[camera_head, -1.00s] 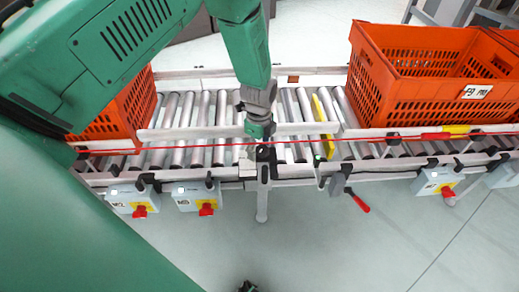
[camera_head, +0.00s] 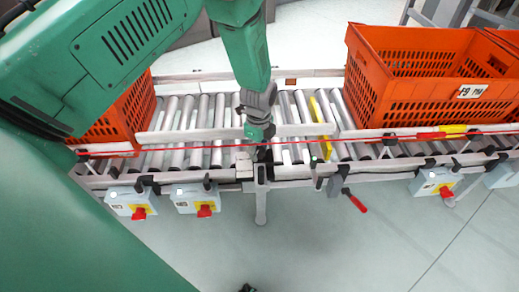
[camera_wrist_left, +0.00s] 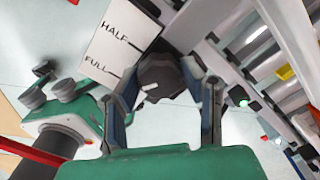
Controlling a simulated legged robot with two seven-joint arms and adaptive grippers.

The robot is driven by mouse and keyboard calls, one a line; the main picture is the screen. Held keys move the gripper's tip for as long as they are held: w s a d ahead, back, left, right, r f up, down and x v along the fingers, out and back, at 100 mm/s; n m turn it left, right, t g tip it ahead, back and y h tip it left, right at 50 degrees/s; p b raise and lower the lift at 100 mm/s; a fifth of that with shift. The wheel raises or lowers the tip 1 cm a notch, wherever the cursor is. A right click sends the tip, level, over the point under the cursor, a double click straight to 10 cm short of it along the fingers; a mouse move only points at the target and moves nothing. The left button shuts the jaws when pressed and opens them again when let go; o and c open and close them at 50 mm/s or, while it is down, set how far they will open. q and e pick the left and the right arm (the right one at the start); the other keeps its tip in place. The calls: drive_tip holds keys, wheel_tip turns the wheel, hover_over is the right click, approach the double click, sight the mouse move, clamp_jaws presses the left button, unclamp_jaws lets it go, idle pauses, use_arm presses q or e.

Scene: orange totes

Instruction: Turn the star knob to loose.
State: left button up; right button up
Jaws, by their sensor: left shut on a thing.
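The star knob (camera_wrist_left: 160,78) is dark grey with a short white mark on its face, seen in the left wrist view. My left gripper (camera_wrist_left: 163,88) is shut on it, with one finger on each side. A white card (camera_wrist_left: 112,45) marked HALF and FULL lies beside the knob. In the head view my left gripper (camera_head: 263,150) reaches down to the near rail of the conveyor; the knob is hidden there by the gripper. My right gripper cannot be made out in either view.
The roller conveyor (camera_head: 200,130) runs across the head view. An orange tote (camera_head: 365,85) stands on its right part, another (camera_head: 120,115) on the left. Grey switch boxes (camera_head: 185,190) with red knobs and a red-handled lever (camera_head: 354,201) hang along the near side. The floor in front is clear.

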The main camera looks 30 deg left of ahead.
idle(0.3)
use_arm(q)
drive_tip(key=shift+w+r+n+p, duration=0.1)
drive_tip(key=shift+r+n+p, duration=0.05)
drive_tip(key=shift+n+p, duration=0.85)
drive_tip(key=n+p, duration=0.1)
drive_tip(key=n, duration=0.1)
drive_tip(key=shift+n, duration=0.4)
drive_tip(key=n+p, duration=0.1)
drive_tip(key=n, duration=0.2)
drive_tip(key=shift+n, duration=0.3)
drive_tip(key=n+p, duration=0.1)
drive_tip(key=n, duration=0.2)
drive_tip(key=shift+n, duration=0.3)
drive_tip(key=n+p, duration=0.1)
drive_tip(key=n, duration=0.5)
drive_tip(key=shift+w, duration=0.1)
drive_tip(key=n+p, duration=0.1)
drive_tip(key=n, duration=0.4)
drive_tip(key=shift+n, duration=0.4)
